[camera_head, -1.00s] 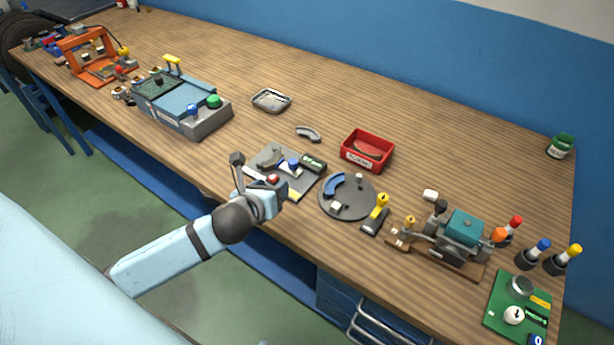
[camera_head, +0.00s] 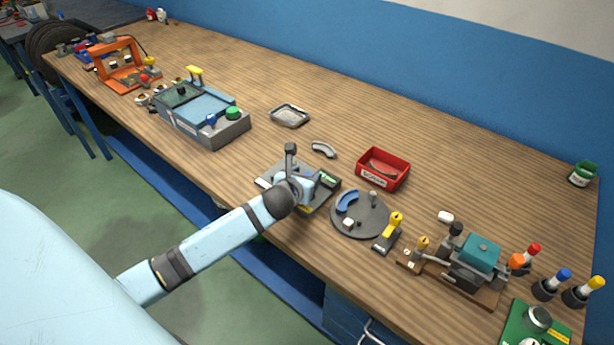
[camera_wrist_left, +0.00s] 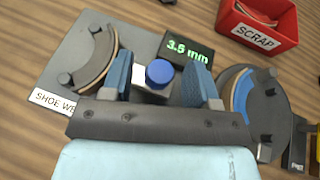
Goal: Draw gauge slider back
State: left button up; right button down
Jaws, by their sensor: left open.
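The shoe wear gauge is a grey plate (camera_head: 319,197) near the table's front edge; it also shows in the left wrist view (camera_wrist_left: 66,66). Its slider has a round blue knob (camera_wrist_left: 159,72) on a pale block. A display (camera_wrist_left: 177,49) beside it reads 3.5 mm in green. A curved brake shoe (camera_wrist_left: 96,58) lies on the plate left of the slider. My left gripper (camera_head: 313,183) is over the gauge, open, with its blue-padded fingers (camera_wrist_left: 162,80) on either side of the knob. Gaps show between pads and knob. My right gripper is not in view.
A round grey turntable (camera_head: 360,221) with a blue curved piece and a yellow-handled lever (camera_head: 390,231) stand right of the gauge. A red scrap bin (camera_head: 383,169) is behind them. A loose grey shoe (camera_head: 324,149) and metal tray (camera_head: 290,116) lie farther back.

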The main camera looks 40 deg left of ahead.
pick_arm(q)
jog(key=shift+w+f, duration=0.25)
jog(key=shift+w, duration=0.3)
